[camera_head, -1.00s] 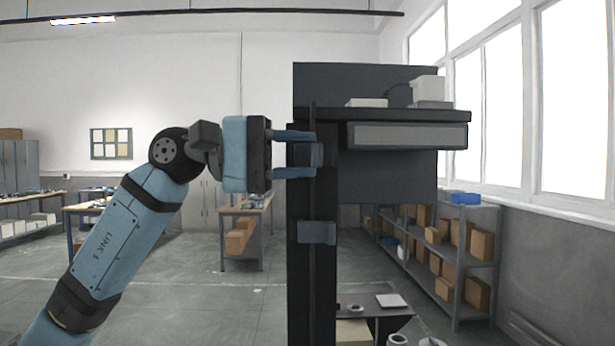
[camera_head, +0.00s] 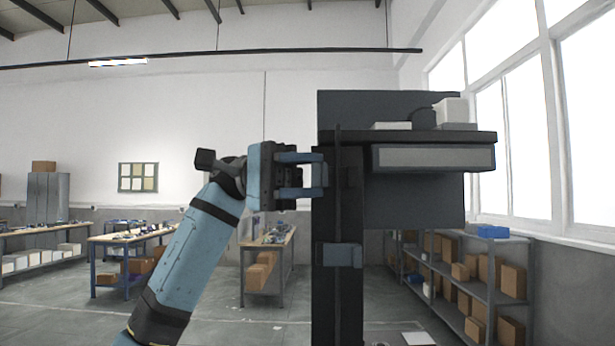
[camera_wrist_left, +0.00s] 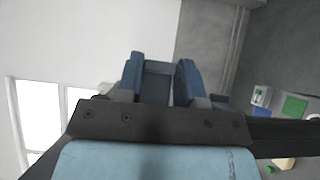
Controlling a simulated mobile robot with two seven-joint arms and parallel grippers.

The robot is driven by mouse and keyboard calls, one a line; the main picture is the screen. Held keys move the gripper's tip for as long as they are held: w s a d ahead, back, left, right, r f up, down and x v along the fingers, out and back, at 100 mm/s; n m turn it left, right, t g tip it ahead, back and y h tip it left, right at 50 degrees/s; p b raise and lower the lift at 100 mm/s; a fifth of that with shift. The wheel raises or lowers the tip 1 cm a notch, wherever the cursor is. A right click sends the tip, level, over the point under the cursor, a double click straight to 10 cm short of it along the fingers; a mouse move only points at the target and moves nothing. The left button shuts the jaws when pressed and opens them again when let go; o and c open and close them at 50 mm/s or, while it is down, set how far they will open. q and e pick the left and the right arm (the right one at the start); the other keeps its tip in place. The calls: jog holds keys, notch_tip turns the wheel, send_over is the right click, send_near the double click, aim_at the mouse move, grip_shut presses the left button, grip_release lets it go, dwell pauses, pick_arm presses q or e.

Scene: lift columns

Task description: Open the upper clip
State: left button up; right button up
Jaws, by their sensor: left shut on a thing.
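The upper clip (camera_head: 318,173) is a dark blue-grey piece at the left side of the dark upright column (camera_head: 325,300). My left gripper (camera_head: 321,175) reaches it from the left, with one blue finger above and one below. It is shut on the clip. In the left wrist view the clip (camera_wrist_left: 157,84) sits between my two blue fingers (camera_wrist_left: 160,75). A dark part shows on the column just right of the fingertips; I cannot tell whether it belongs to the clip. The lower clip (camera_head: 339,256) lies flat across the column further down. My right gripper is not in view.
A dark shelf (camera_head: 430,137) with a grey drawer-like front (camera_head: 434,157) juts right from the column, before a dark panel (camera_head: 410,200). Storage shelves (camera_head: 470,285) with boxes stand behind right. Workbenches (camera_head: 130,240) stand behind left.

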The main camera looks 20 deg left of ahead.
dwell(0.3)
pick_arm(q)
jog(key=o, duration=0.9)
jog(key=shift+o, duration=0.2)
jog(key=b+v, duration=0.1)
jog(key=v, duration=1.2)
jog(key=shift+w+a, duration=0.15)
jog(key=shift+a, duration=0.2)
